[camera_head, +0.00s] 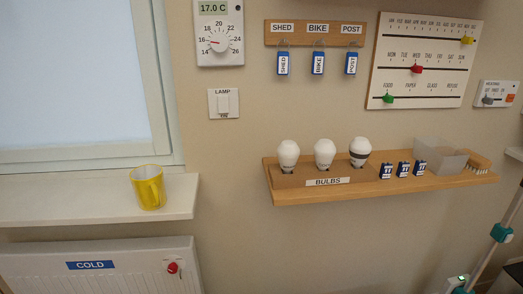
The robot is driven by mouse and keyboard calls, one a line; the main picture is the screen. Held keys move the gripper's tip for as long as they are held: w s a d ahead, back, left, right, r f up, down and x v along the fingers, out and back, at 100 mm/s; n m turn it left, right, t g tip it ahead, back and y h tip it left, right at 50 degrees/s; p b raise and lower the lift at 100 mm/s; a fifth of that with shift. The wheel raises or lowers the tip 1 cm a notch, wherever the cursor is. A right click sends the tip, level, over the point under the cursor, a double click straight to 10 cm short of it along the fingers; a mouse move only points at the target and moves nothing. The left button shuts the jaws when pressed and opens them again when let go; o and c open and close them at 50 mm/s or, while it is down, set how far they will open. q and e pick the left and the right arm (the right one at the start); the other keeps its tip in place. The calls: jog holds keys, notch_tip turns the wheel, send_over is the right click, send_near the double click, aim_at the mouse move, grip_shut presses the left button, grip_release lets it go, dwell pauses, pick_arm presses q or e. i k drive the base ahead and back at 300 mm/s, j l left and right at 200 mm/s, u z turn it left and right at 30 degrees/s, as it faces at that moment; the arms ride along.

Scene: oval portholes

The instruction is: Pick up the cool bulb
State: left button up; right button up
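Three white bulbs stand upright in a row on a wooden wall shelf (340,192), behind a label reading BULBS (328,182). The left bulb (288,153) and the middle bulb (325,152) look plain white with small markings near the base. The markings are too small to read, so I cannot tell which is the cool bulb. Neither of my grippers is in view.
Tagged keys (318,64) hang above. A pole with teal fittings (501,233) stands lower right.

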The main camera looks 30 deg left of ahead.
aim_at(325, 149)
jog(key=u, duration=0.4)
jog(key=i+l, duration=0.1)
jog(key=l, duration=0.35)
jog(key=l+u, duration=0.1)
jog(key=l, duration=0.35)
jog(key=i+l, duration=0.15)
jog(key=l, duration=0.3)
jog(key=j+u, duration=0.05)
